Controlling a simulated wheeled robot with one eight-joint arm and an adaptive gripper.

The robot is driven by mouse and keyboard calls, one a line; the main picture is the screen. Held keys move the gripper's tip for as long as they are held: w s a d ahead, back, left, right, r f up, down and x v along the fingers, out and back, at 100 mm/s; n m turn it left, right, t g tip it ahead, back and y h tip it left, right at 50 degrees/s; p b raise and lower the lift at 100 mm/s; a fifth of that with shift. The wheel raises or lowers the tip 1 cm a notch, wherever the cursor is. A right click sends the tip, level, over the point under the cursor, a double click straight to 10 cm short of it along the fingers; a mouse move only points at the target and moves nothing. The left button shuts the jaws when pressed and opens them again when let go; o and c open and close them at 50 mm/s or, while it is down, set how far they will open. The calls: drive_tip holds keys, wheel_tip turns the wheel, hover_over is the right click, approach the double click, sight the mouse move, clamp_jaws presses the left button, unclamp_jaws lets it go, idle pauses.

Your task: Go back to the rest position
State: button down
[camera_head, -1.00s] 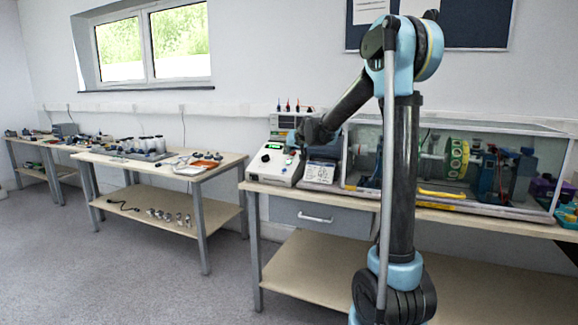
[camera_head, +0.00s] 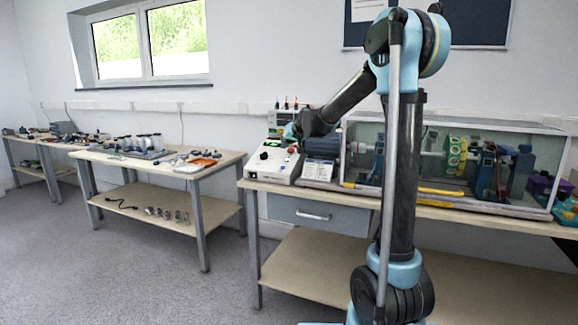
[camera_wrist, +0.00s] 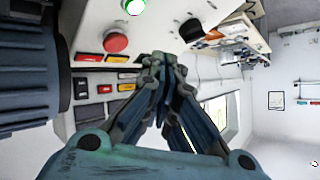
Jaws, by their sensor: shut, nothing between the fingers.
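My gripper (camera_wrist: 165,62) is shut and empty in the wrist view, its fingertips close in front of a white control panel (camera_wrist: 150,22). A red button (camera_wrist: 115,42), a green-lit button (camera_wrist: 134,6) and a black knob (camera_wrist: 190,30) show near the fingertips. I cannot tell whether the fingers touch the panel. In the head view my arm reaches left over the white control box (camera_head: 268,164), and its dark wrist hides part of the devices behind. The gripper fingers are hard to make out there.
A glass-walled case (camera_head: 480,145) with a green and yellow wheel (camera_head: 456,157) stands right on the bench. A grey device (camera_head: 319,170) sits beside the control box. A second bench (camera_head: 160,163) with parts stands left. The floor (camera_head: 140,270) between is open.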

drive_tip(key=s+d+f+g+h, duration=0.15)
drive_tip(key=s+d+f, duration=0.25)
drive_tip(key=s+d, duration=0.55)
drive_tip(key=s+d+f+m+g+h, duration=0.15)
drive_tip(key=s+d+f, duration=0.3)
drive_tip(key=s, duration=1.05)
drive_tip(key=s+d+f+n+g+h, duration=0.15)
drive_tip(key=s+d+f, duration=0.25)
drive_tip(key=s+d, duration=0.6)
drive_tip(key=s+d+f+m+g, duration=0.1)
drive_tip(key=s+f+g, duration=0.1)
drive_tip(key=s+f, duration=0.3)
drive_tip(key=s+d+f+m+g+h, duration=0.1)
drive_tip(key=s+f, duration=0.4)
drive_tip(key=s, duration=0.7)
drive_tip(key=shift+s+d+f+g, duration=0.2)
drive_tip(key=shift+s+d+g, duration=0.2)
drive_tip(key=shift+d, duration=0.2)
drive_tip(key=shift+w+f, duration=0.2)
drive_tip(key=shift+w, duration=0.3)
